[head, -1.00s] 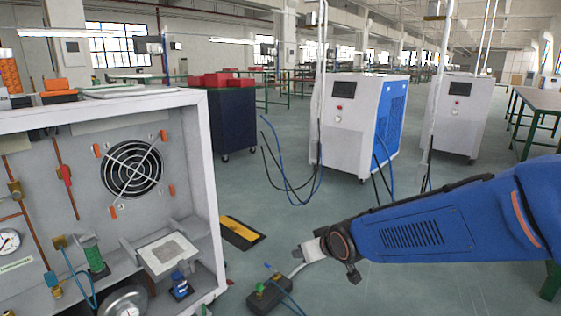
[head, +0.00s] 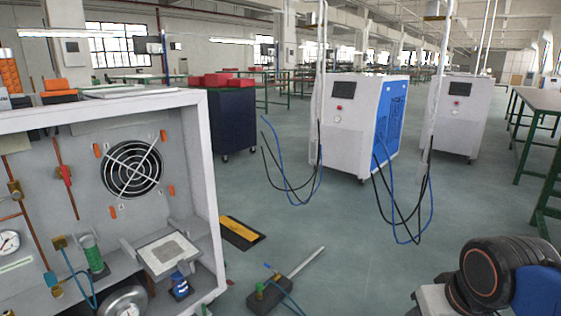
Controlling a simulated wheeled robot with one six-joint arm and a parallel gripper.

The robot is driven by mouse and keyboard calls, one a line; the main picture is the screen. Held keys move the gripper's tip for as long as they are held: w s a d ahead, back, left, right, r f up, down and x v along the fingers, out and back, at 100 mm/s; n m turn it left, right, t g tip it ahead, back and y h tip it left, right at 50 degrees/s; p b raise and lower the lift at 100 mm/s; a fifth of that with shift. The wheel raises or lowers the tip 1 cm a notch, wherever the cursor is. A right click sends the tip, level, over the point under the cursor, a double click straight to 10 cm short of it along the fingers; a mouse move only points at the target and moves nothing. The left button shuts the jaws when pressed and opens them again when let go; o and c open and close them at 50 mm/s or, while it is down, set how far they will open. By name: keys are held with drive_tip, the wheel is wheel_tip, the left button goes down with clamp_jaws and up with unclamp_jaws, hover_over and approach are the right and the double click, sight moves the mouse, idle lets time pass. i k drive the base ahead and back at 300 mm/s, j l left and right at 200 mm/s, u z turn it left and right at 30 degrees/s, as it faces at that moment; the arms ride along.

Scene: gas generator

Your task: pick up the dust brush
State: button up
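I cannot make out the dust brush for certain in the head view. The open white cabinet (head: 208,170) of the gas generator fills the left side, with a round fan grille (head: 132,168) on its back wall. On its floor stand a green cylinder (head: 91,252), a small blue bottle (head: 180,285) and a tilted grey plate (head: 168,254). Part of my arm, a black joint with pale and blue parts, shows at the lower right. My gripper's fingers are not visible, so I cannot tell what they hold.
A dark box-like device (head: 268,297) with a long pale bar sits on the floor right of the cabinet. A yellow-black floor piece (head: 240,233) lies behind it. White-and-blue machines (head: 350,130) with hanging cables stand further back. The middle floor is clear.

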sight(58, 91)
drive_tip(key=u, duration=1.5)
